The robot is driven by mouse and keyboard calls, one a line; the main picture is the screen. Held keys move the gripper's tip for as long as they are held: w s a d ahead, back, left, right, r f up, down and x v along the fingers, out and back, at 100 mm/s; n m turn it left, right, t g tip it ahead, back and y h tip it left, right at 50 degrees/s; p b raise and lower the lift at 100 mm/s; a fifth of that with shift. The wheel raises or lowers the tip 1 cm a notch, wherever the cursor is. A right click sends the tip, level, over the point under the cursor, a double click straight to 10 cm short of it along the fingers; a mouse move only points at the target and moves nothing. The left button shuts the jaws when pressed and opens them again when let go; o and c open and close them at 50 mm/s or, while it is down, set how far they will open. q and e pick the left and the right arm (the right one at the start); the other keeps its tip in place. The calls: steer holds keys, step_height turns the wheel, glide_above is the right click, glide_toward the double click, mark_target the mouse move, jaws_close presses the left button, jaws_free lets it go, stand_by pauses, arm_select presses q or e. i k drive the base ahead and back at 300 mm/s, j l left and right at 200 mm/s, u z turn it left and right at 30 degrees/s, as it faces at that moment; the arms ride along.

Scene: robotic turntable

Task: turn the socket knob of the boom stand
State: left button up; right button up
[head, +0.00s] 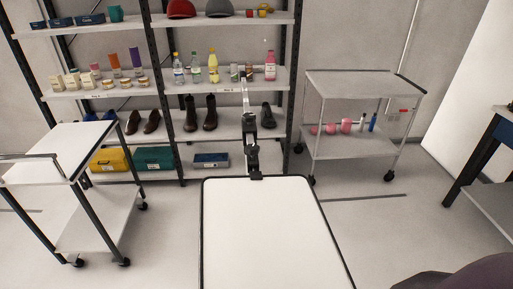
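The boom stand (253,158) is clamped at the far edge of a white table (275,235). Its black lower part rises upright from the clamp, with black joint pieces along it. A thin pale section (246,98) continues above in front of the shelving. The socket knob is too small to tell apart from the other black parts of the stand. Neither of my grippers is in the head view.
The white table top is bare. A shelving rack (228,80) with bottles, shoes and boxes stands behind it. One white cart (85,240) stands left, another (350,82) back right. A dark table (490,150) is at far right. A dark rounded shape (462,276) fills the lower right corner.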

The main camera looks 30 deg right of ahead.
mark_target(252, 149)
steer(key=k+l+u, duration=0.25)
steer(key=l, duration=0.2)
steer(key=k+l+u, duration=0.15)
steer(key=l+u, duration=0.15)
steer(key=k+l+u, duration=0.25)
steer(key=l, duration=0.2)
steer(key=i+j, duration=0.3)
